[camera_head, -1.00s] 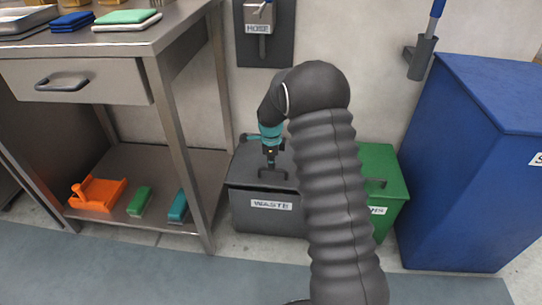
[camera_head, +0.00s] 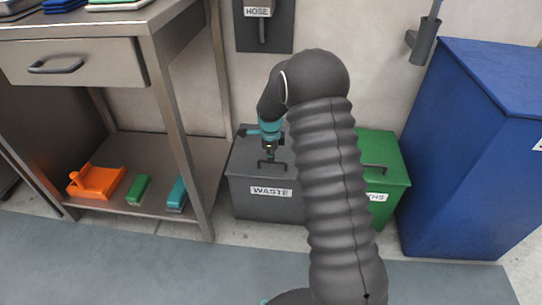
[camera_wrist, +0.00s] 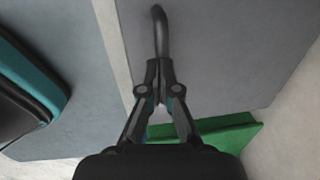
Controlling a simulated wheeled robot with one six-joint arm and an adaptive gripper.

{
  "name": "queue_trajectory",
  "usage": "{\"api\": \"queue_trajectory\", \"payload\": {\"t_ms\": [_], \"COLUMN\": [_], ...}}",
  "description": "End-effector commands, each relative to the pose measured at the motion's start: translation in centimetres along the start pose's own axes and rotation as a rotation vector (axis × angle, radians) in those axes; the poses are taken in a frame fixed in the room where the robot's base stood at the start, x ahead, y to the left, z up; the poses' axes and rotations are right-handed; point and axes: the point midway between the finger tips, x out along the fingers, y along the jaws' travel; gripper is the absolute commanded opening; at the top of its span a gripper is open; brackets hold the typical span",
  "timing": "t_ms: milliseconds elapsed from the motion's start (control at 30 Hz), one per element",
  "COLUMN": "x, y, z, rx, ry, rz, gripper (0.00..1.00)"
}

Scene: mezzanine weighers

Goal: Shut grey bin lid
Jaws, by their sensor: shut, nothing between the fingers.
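The grey bin (camera_head: 258,203) stands on the floor against the wall, with a WASTE label on its front. Its grey lid (camera_head: 246,160) lies flat on top, with no gap that I can see. The lid's dark handle (camera_head: 276,165) is a raised bar near the front edge; it also shows in the wrist view (camera_wrist: 160,32). My gripper (camera_head: 269,158) points down at the lid, right by the handle. In the wrist view my gripper (camera_wrist: 158,62) has its fingertips together beside the handle's end, with nothing between them. Whether they touch the handle or lid, I cannot tell.
A green bin (camera_head: 391,180) stands close on the right, partly behind my arm. A large blue bin (camera_head: 470,160) is further right. A steel table (camera_head: 140,30) with a lower shelf (camera_head: 150,150) stands left. The floor in front is clear.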

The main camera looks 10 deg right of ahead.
Motion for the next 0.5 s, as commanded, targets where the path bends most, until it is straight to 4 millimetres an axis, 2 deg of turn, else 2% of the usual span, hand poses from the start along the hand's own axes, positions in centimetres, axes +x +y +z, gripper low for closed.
{"api": "queue_trajectory", "payload": {"t_ms": [33, 100, 267, 367, 500], "x": [0.6, 0.7, -0.1, -1.6, -4.7], "y": [0.5, 0.6, 0.6, 0.4, 0.1], "z": [0.0, 0.0, 0.0, -0.1, -0.2], "rx": [0.000, 0.000, 0.000, 0.001, 0.005], "ry": [0.003, 0.004, 0.004, 0.002, 0.000], "rz": [0.013, 0.015, 0.015, 0.009, 0.001], "gripper": [0.00, 0.00, 0.00, 0.00, 0.00]}}
